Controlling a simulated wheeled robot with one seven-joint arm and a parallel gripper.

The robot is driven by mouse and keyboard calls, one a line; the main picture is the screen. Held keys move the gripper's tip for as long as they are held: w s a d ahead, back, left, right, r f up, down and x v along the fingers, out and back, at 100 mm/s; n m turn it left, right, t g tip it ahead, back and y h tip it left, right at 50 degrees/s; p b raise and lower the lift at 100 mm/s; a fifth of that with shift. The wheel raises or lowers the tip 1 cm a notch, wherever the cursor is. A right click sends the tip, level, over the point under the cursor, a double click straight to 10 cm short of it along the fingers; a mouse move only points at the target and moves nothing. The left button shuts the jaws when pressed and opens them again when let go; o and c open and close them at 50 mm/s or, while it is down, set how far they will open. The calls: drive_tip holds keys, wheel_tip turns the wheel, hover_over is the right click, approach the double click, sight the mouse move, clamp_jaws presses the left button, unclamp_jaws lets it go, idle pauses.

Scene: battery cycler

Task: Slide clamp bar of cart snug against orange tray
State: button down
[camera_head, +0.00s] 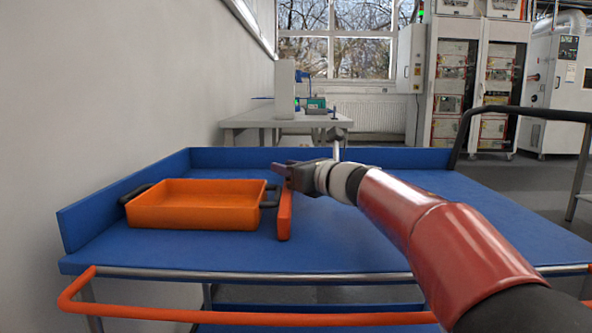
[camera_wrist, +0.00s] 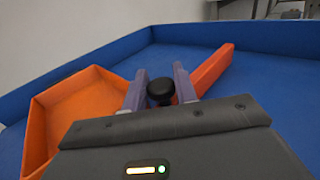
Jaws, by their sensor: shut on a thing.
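The orange tray (camera_head: 195,217) lies on the left of the blue cart top, with black handles at both ends; it shows at left in the wrist view (camera_wrist: 75,108). The orange clamp bar (camera_head: 285,220) stands on edge to its right, close to the right handle (camera_head: 271,196); I cannot tell whether they touch. The bar runs away to the right in the wrist view (camera_wrist: 214,67). My gripper (camera_head: 284,169) is above the bar, its fingers (camera_wrist: 160,86) shut on a round black knob (camera_wrist: 160,93). The knob's attachment to the bar is hidden.
The blue cart top (camera_head: 360,230) has raised walls at the left and back. It is clear right of the bar, below my arm. An orange rail (camera_head: 180,314) runs along the front. A grey wall (camera_head: 100,90) is close on the left.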

drive_tip(key=shift+a, duration=0.2)
drive_tip(key=c, duration=1.1)
unclamp_jaws()
drive_tip(key=shift+b+v, duration=0.35)
drive_tip(key=shift+v, duration=3.55)
